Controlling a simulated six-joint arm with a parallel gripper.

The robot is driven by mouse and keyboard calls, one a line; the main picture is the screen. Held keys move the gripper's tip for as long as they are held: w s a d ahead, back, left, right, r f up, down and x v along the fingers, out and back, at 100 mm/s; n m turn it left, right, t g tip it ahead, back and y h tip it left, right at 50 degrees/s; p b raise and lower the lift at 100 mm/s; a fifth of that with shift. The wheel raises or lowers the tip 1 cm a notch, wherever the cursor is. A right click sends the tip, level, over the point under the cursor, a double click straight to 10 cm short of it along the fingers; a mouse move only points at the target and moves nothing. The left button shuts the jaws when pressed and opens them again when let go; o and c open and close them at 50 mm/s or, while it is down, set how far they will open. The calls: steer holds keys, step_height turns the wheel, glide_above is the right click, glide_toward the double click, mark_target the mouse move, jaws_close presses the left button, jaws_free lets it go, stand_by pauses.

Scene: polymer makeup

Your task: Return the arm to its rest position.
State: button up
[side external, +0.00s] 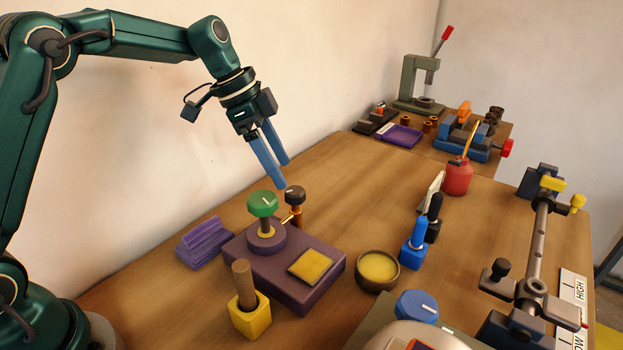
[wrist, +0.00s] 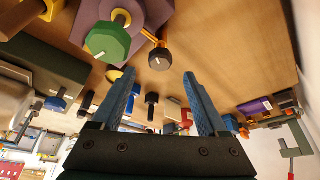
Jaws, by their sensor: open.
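My gripper (side external: 281,185) is open and empty, with two blue fingers pointing down. It hangs in the air above the wooden bench, over the purple block with the green knob. In the wrist view its fingers (wrist: 160,80) stand wide apart with nothing held between them. My dark green arm reaches in from the left, bent at the elbow. The green knob (side external: 262,204) stands on the purple block (side external: 285,267), just below and left of the fingertips. A dark brown knob (side external: 294,195) stands close beside it, under the fingers. Both knobs also show in the wrist view, apart from the fingers.
A yellow holder (side external: 250,318) with a brown peg and a purple ridged block (side external: 205,242) stand near my arm. A round bowl (side external: 377,270), a blue bottle (side external: 413,250) and a red can (side external: 457,177) stand further right. The bench middle behind them is clear.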

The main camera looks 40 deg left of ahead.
steer(key=s+d+r+n+t+y, duration=0.1)
steer(key=s+d+r+t, duration=0.2)
steer(key=s+r, duration=0.75)
steer(key=s+a+f+n+y, duration=0.2)
steer(key=s+f+n, duration=0.6)
steer(key=s, duration=0.4)
steer(key=shift+s+a+n+y, duration=0.15)
steer(key=shift+a+n+y, duration=0.25)
steer(key=shift+n, duration=0.4)
steer(key=shift+f, duration=0.1)
